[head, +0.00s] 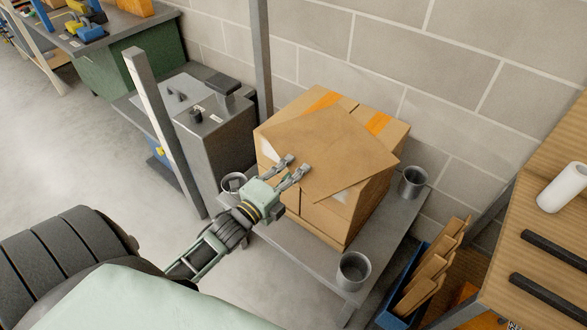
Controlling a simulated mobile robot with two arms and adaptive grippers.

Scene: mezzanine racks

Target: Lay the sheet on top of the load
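A brown cardboard sheet (335,145) lies on top of the load (328,222), a stack of cardboard boxes with orange tape on top. The sheet is turned at an angle to the boxes, and its corners reach past the near and right top edges. My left gripper (295,167) is at the sheet's near-left edge. Its two fingers are apart and show in front of the sheet; I see nothing held between them. Whether they touch the sheet is unclear. My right gripper is not in view.
The load stands on a grey platform (393,228) with metal cups (353,270) at its corners. Grey posts (165,130) and a metal cabinet (215,130) stand left. A block wall is behind. A blue bin (398,300) and a wooden bench (530,215) are right.

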